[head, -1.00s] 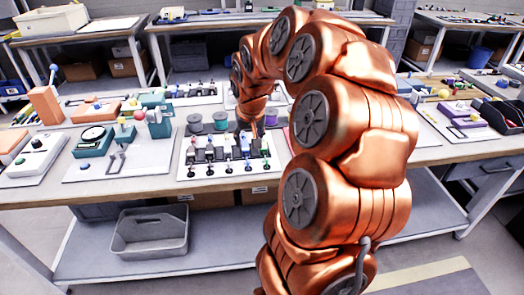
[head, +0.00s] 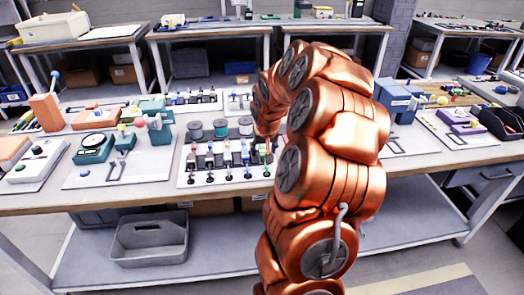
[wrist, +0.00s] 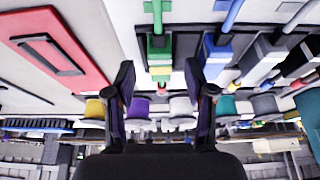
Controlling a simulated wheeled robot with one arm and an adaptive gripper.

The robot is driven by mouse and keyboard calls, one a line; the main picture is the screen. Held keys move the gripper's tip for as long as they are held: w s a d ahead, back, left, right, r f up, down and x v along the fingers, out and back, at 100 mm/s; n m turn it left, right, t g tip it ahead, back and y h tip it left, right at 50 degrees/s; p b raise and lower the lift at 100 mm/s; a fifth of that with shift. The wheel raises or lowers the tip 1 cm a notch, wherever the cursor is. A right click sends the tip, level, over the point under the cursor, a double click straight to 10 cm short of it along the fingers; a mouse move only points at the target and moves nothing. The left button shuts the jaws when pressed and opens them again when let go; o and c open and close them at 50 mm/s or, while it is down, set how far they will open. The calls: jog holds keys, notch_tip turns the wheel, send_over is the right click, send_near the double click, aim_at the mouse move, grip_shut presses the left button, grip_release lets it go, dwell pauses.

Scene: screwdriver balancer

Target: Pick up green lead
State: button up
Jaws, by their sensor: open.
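The green lead (wrist: 157,48) shows in the wrist view as a green rod and block with a yellow band, set in a black holder. In the head view it appears at the right end of the row on the white board (head: 183,178), beside my arm. My gripper (wrist: 160,75) is open, its two dark fingers apart. In the wrist view the lead's banded end appears in line with the gap between the fingers, and nothing is clamped. A blue lead (wrist: 220,48) stands right beside the green one. My gripper is mostly hidden by my arm in the head view.
More leads in white and black stand close by in the row. Spools (head: 220,127) stand behind the board. A red panel with a black handle (wrist: 52,50) lies on the other side of the green lead. A grey bin (head: 150,238) sits on the lower shelf.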

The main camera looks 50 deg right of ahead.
jog(key=shift+x, duration=0.95)
jog(key=shift+a, duration=0.1)
grip_shut()
